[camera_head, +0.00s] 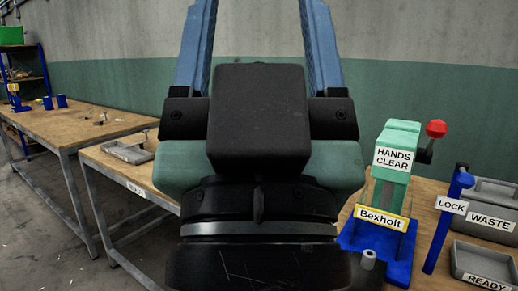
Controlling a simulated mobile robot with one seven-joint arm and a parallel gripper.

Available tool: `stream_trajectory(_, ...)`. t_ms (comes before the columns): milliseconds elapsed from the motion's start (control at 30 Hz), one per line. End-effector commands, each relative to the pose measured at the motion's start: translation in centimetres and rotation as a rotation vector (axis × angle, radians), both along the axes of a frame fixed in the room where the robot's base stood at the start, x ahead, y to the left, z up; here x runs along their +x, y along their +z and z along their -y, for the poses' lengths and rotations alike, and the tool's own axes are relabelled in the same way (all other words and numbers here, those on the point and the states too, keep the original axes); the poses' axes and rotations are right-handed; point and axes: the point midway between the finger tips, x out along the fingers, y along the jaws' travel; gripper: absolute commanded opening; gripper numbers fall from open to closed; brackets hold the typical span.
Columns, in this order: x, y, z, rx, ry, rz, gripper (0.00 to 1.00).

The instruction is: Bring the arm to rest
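My gripper (258,12) fills the middle of the head view, close to the camera. Its two long blue fingers point up and stand wide apart. Only the grey and green wall shows between them, so it is open and empty. The fingertips reach the top edge of the picture and may be cut off. The dark body of my gripper and wrist hides the centre of the scene.
At right, a green press (399,134) with a red knob (436,129) stands on a blue base (395,268), beside a blue LOCK post (446,220). WASTE (484,216) and READY (483,262) trays lie farther right. Wooden benches (75,124) extend left, one bearing a grey tray (128,153).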

Motion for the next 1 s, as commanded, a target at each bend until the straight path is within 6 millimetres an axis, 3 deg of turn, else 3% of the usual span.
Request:
stream_trajectory(33,0.0,2.7,0.0,0.0,0.0,0.0,0.68)
stream_trajectory(500,0.0,16.4,0.0,0.0,0.0,-0.001,0.68)
stream_trajectory(700,0.1,18.7,0.0,-0.001,0.001,-0.002,0.68)
stream_trajectory(1000,0.0,18.7,0.0,-0.001,0.001,-0.001,0.68)
